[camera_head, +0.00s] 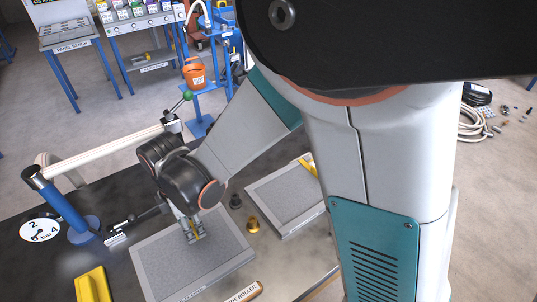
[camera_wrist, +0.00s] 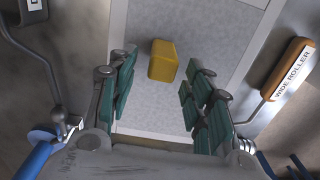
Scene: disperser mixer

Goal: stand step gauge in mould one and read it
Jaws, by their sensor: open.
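My gripper (camera_head: 192,236) is over the left grey mould (camera_head: 143,262), fingers pointing down. In the wrist view its fingers (camera_wrist: 159,88) are spread apart. A small yellow block (camera_wrist: 162,62), which looks like the step gauge, stands on the mould's speckled grey fill. It lies between and slightly beyond the fingers, with gaps on both sides. In the head view only a bit of yellow (camera_head: 199,227) shows among the fingers. Any step marks are too small to read. The right mould (camera_head: 290,233) has another yellow piece (camera_head: 308,166) at its far edge. I cannot read the mould numbers.
A brass weight-like piece (camera_head: 252,224) and a dark one (camera_head: 235,201) stand between the moulds. The wide roller (camera_wrist: 290,68) lies right of the mould in the wrist view. A yellow piece (camera_head: 93,285), a pressure dial (camera_head: 40,231) and a blue post (camera_head: 62,205) are at left.

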